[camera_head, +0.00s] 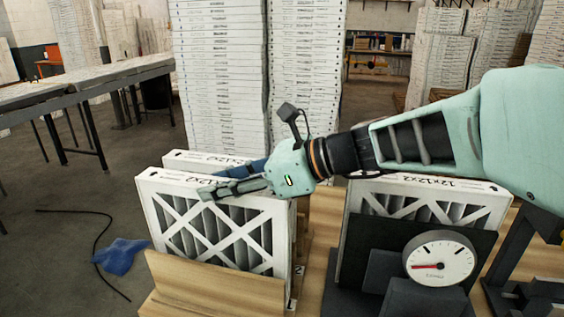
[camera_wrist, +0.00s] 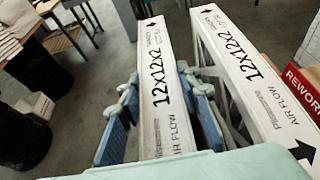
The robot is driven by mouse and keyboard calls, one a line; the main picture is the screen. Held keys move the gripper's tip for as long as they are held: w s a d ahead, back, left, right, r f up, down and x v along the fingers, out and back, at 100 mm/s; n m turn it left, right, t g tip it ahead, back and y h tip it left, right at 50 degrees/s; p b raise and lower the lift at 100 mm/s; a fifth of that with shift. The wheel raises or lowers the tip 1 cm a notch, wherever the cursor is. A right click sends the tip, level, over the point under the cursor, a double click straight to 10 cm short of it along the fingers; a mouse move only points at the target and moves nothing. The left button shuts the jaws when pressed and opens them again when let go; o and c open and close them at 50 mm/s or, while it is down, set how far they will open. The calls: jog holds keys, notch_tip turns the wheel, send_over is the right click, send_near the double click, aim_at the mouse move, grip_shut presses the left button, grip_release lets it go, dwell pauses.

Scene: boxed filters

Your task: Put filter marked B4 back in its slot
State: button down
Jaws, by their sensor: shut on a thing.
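My gripper (camera_head: 236,178) is shut on the top edge of a white-framed pleated filter (camera_head: 222,228), with one finger on each side. The filter stands upright just behind a low wooden board (camera_head: 205,290). I cannot tell whether its bottom rests or hangs free. In the wrist view, the held filter's top (camera_wrist: 163,95), printed "12x12x2", lies between the blue finger pads (camera_wrist: 160,135). A second white filter (camera_head: 200,157) stands close behind it; a neighbouring filter also shows in the wrist view (camera_wrist: 250,85). No B4 mark is readable.
At right, another filter (camera_head: 425,195) stands behind a black stand with a round gauge (camera_head: 440,258). Tall stacks of filters (camera_head: 222,75) rise behind. A blue cloth (camera_head: 120,256) and black cable lie on the floor at left. A red REWORK sign (camera_wrist: 303,85) shows in the wrist view.

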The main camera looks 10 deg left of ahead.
jog(key=shift+f, duration=0.35)
dwell(0.3)
jog(key=c, duration=1.7)
grip_release()
jog(key=shift+r, duration=0.15)
jog(key=shift+r+p, duration=3.3)
jog(key=shift+r, duration=0.1)
